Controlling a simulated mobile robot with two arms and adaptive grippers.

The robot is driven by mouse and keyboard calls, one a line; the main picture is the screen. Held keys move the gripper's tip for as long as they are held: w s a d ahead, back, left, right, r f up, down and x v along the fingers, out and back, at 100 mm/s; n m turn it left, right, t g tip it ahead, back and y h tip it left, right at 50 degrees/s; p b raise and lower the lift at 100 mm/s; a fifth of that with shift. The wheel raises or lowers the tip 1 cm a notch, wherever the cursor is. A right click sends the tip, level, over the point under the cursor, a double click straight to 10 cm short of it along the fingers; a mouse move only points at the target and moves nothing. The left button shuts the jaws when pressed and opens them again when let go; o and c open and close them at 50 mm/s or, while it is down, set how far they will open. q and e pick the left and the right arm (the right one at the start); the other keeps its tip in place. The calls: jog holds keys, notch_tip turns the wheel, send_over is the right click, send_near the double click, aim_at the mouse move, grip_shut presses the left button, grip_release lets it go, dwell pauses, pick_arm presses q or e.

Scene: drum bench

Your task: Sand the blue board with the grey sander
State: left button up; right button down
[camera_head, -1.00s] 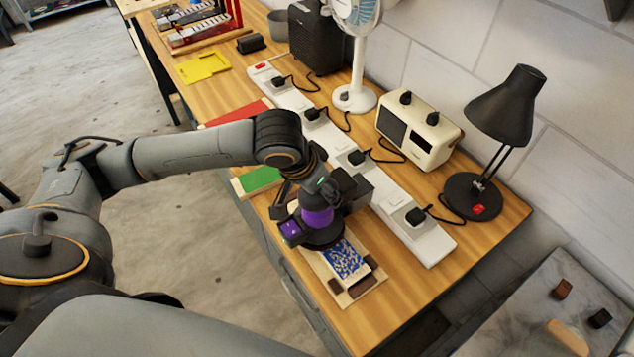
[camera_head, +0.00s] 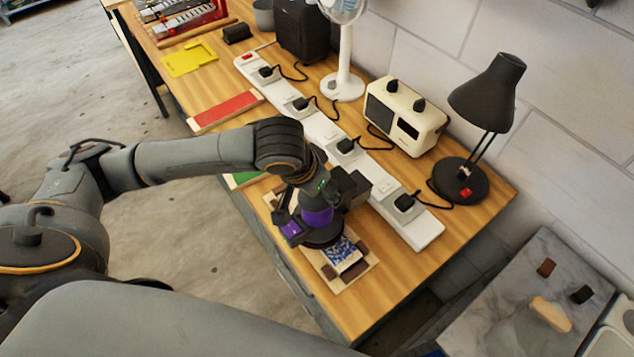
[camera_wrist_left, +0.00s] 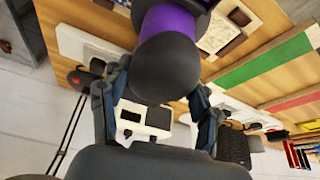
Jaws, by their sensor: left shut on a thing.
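The dark grey sander with a purple band (camera_head: 317,216) stands over the blue board (camera_head: 341,251), its round pad covering part of it. The board's blue surface is speckled with white and is held in a wooden frame with brown corner blocks. My left gripper (camera_head: 325,198) is shut on the sander's body. The left wrist view also shows the sander's rounded grey body (camera_wrist_left: 165,68) between the two fingers. Whether the pad touches the board is hard to tell. My right gripper is out of view.
A white power strip (camera_head: 423,230) with several plugs runs behind the sander. A black lamp (camera_head: 460,182), cream radio (camera_head: 405,115) and white fan (camera_head: 344,84) stand beyond it. A red board (camera_head: 226,109) and partly hidden green board (camera_head: 243,180) lie to the left.

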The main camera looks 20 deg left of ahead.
pick_arm(q)
jog(key=shift+d+r, duration=0.15)
jog(key=shift+d, duration=0.1)
jog(key=shift+s+d+p, duration=0.3)
jog(key=shift+d+p, duration=0.15)
jog(key=shift+d, duration=0.1)
jog(key=shift+s+d+p, duration=0.25)
jog(key=shift+d+p, duration=0.2)
jog(key=shift+d, duration=0.05)
jog(key=shift+s+d, duration=0.2)
jog(key=shift+d, duration=0.15)
jog(key=shift+s+d+p, duration=0.15)
jog(key=shift+p, duration=0.2)
jog(key=shift+s+d+f+p, duration=0.1)
jog(key=shift+s+d+p, duration=0.4)
jog(key=shift+d, duration=0.25)
jog(key=shift+s+d+f+p, duration=0.1)
jog(key=shift+s+d+p, duration=0.4)
jog(key=shift+d, duration=0.3)
jog(key=shift+w+a, duration=0.1)
jog(key=shift+a, duration=0.15)
